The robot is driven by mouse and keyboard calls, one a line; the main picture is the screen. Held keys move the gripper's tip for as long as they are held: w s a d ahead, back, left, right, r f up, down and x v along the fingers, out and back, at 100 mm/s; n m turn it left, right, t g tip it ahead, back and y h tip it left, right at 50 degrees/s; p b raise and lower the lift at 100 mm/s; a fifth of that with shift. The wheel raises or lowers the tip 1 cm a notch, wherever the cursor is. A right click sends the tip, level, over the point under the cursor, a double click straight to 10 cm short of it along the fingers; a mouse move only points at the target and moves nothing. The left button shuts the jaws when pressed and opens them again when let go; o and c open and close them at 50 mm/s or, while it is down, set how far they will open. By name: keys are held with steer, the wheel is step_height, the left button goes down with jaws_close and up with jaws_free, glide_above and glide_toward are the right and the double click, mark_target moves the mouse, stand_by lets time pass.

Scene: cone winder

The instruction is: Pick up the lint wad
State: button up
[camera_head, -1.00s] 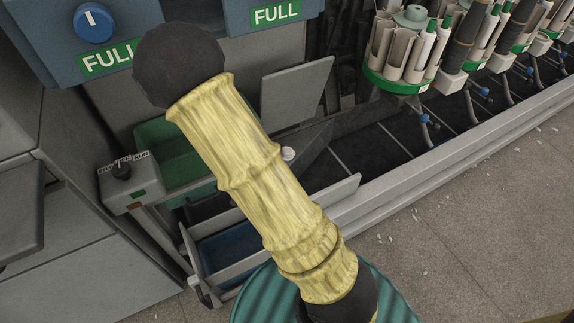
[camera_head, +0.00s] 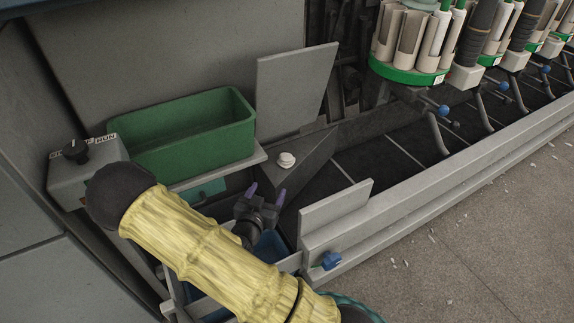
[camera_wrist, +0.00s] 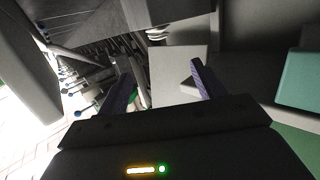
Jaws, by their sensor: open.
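The lint wad (camera_head: 286,160) is a small whitish lump lying on top of a dark grey ledge, right of the green bin. My gripper (camera_head: 266,193) is open and empty, with its two purple-grey fingers spread. It is in front of and slightly left of the wad in the head view, apart from it. In the wrist view the fingers of my gripper (camera_wrist: 158,72) stand apart with nothing between them. A pale rounded thing sits at the top of that view; I cannot tell whether it is the wad.
A green bin (camera_head: 190,140) stands left of the ledge, by a control box with a black knob (camera_head: 75,151). A grey upright panel (camera_head: 293,90) rises behind the wad. A low metal plate (camera_head: 335,212) stands to the right. A green-rimmed spool carousel (camera_head: 410,68) is at upper right.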

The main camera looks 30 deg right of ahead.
steer(key=b, duration=0.6)
glide_toward(285, 161)
steer(key=x, duration=0.5)
steer(key=shift+w, duration=0.2)
steer(key=shift+w+d, duration=0.1)
steer(key=shift+w+d+f+b, duration=0.15)
steer(key=shift+f+b, duration=0.05)
steer(key=shift+b, duration=0.15)
steer(key=b+x, duration=0.3)
steer(key=shift+w+d+f, duration=0.2)
steer(key=shift+w+d, duration=0.05)
steer(key=shift+d, duration=0.05)
steer(key=shift+w+d+r, duration=0.1)
steer(key=shift+w+d, duration=0.2)
steer(key=shift+c, duration=0.5)
